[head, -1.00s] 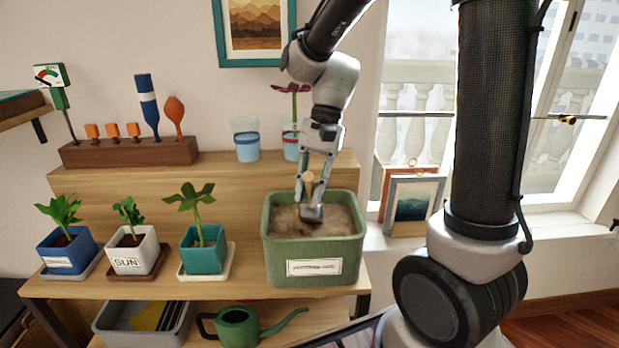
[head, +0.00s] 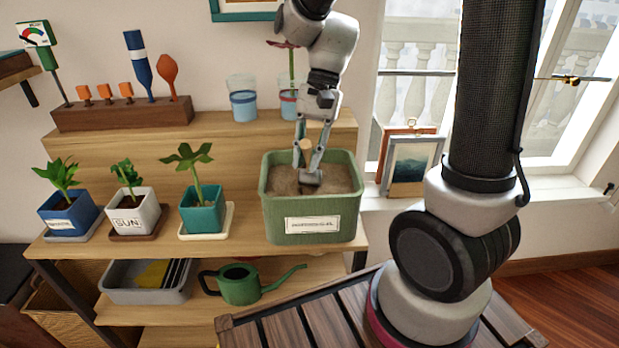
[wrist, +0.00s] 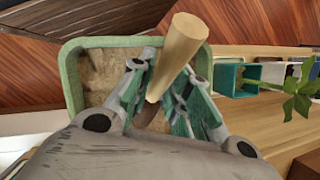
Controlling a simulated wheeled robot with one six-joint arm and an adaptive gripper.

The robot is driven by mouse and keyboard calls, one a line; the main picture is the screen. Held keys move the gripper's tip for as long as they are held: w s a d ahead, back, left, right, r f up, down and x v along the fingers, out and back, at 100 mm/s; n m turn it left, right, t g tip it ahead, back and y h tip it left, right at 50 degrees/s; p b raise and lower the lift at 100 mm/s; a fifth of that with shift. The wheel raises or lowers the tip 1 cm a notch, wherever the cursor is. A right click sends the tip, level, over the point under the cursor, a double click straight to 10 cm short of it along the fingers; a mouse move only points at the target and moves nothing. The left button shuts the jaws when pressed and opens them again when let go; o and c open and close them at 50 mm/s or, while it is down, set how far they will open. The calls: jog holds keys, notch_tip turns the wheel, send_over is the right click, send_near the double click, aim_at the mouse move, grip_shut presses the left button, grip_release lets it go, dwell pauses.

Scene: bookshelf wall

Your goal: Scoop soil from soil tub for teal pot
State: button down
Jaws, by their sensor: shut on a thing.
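The green soil tub (head: 312,226), filled with brown soil (head: 343,178), stands at the right end of the lower wooden tier. My gripper (head: 308,165) reaches down over the tub. It is shut on a scoop with a pale wooden handle (head: 307,146). The scoop's dark head meets the soil; how deep it sits is hidden. In the wrist view the scoop handle (wrist: 179,52) rises between the fingers, with the soil (wrist: 98,77) behind. The teal pot (head: 203,218) holds a leafy plant and stands on a cream saucer left of the tub.
A white pot (head: 133,216) and a blue pot (head: 70,217) stand farther left. Two cups, one (head: 243,104) plain, stand behind the tub. A wooden tool block (head: 123,113) is at back left. A green watering can (head: 239,287) and grey bin (head: 141,284) sit below.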

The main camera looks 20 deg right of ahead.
aim_at(306, 141)
jog(key=shift+s+a+r+t+h, duration=0.2)
jog(key=shift+s+r+t, duration=0.15)
jog(key=shift+r, duration=0.4)
jog(key=shift+s+a+r+t+h, duration=0.15)
jog(key=shift+s+r+t+h, duration=0.2)
jog(key=shift+r, duration=0.45)
jog(key=shift+s+a+r+t+h, duration=0.1)
jog(key=shift+s+a+r+t, duration=0.1)
jog(key=shift+r+t, duration=0.4)
jog(key=shift+r, duration=0.15)
